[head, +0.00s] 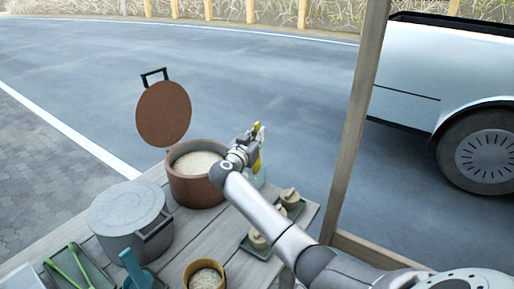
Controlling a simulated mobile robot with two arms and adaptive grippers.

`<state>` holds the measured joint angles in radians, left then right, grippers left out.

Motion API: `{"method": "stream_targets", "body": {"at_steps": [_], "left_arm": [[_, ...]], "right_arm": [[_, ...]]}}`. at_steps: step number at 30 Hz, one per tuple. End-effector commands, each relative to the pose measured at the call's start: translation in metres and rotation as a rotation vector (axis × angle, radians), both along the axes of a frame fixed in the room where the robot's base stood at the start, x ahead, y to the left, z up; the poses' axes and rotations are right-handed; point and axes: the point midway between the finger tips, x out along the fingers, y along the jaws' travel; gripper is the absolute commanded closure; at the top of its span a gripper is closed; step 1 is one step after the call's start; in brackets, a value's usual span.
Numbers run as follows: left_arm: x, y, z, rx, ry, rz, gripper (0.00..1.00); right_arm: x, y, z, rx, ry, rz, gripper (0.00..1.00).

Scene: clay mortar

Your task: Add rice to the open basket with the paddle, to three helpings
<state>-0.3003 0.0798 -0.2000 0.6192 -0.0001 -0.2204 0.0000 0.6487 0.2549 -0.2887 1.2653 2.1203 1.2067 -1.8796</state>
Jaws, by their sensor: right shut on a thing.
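My right gripper (256,143) is beyond the right rim of the brown pot (196,190), shut on a yellow thing (258,160) that the fingers partly hide; I cannot tell whether it is the paddle. The pot holds pale rice (195,163). Its round brown lid (163,113) stands raised behind it, black handle up. A small open round basket (188,277) at the bottom edge holds a pale filling like rice (206,279); how many helpings I cannot tell. My left gripper is not in view.
A lidded grey pot (130,218) stands left. A blue-handled tool (133,264) and a tray with green utensils (75,268) are at the front left. Small trays with pale lidded pieces (289,198) lie under my right arm. A wooden post (355,125) rises at the right.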

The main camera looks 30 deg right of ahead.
Motion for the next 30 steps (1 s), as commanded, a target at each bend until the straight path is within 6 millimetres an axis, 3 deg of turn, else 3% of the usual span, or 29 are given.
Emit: {"method": "stream_targets", "body": {"at_steps": [3,9,30], "left_arm": [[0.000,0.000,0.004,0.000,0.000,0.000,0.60],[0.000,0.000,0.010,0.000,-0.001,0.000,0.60],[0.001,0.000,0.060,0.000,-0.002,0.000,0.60]], "right_arm": [[0.000,0.000,0.024,0.001,-0.004,0.000,1.00],[0.000,0.000,0.046,0.000,0.000,0.000,1.00],[0.000,0.000,0.084,0.000,0.000,0.000,1.00]]}}
